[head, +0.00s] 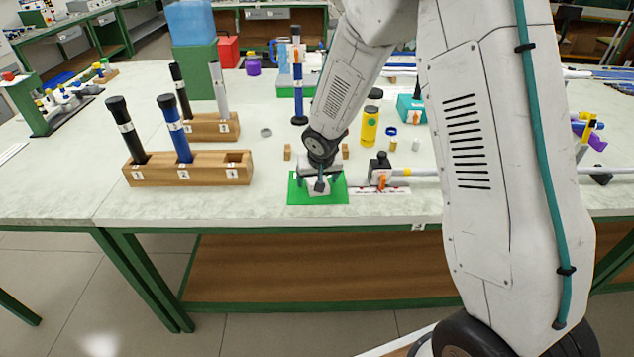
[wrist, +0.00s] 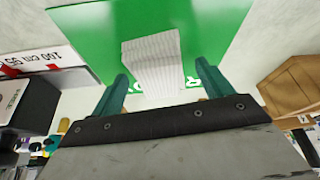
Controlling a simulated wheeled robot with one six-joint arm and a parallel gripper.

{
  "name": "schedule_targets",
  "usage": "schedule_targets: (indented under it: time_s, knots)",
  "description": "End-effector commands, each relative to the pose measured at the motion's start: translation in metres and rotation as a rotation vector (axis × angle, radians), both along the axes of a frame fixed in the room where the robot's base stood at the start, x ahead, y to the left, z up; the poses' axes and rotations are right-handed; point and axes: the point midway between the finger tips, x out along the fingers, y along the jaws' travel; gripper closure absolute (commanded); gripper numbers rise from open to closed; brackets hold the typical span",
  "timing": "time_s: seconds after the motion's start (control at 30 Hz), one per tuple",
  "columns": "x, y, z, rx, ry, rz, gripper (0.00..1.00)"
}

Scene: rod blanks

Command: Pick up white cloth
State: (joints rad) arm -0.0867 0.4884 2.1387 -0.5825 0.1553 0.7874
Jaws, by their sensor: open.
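The white cloth (wrist: 152,68) is a small ribbed white block shape lying on a green mat (wrist: 88,28) in the wrist view. In the head view the cloth (head: 318,187) is partly hidden by my gripper on the green mat (head: 298,195). My gripper (head: 321,172) is above the cloth, pointing down. In the wrist view its two teal fingers (wrist: 158,92) are apart, one on each side of the cloth's near end. Whether either finger touches the cloth cannot be told.
A wooden block (wrist: 290,88) stands to the right in the wrist view. A black clamp (head: 380,168) and a scale strip (head: 385,191) are right of the mat. A yellow bottle (head: 370,127) stands behind. A wooden rack (head: 200,178) with black and blue rods is left.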

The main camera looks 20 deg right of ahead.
Motion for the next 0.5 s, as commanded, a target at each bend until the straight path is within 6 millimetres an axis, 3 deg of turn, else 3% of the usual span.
schedule_targets:
  time_s: [0.1, 0.27, 0.5]
  knots:
    - [-0.0002, 0.0, 0.0002, 0.0, 0.0, 0.0, 0.24]
    - [-0.0003, 0.0, 0.0003, 0.0, 0.0, 0.001, 0.68]
    - [-0.0003, 0.0, 0.0004, 0.0, 0.0, 0.001, 0.7]
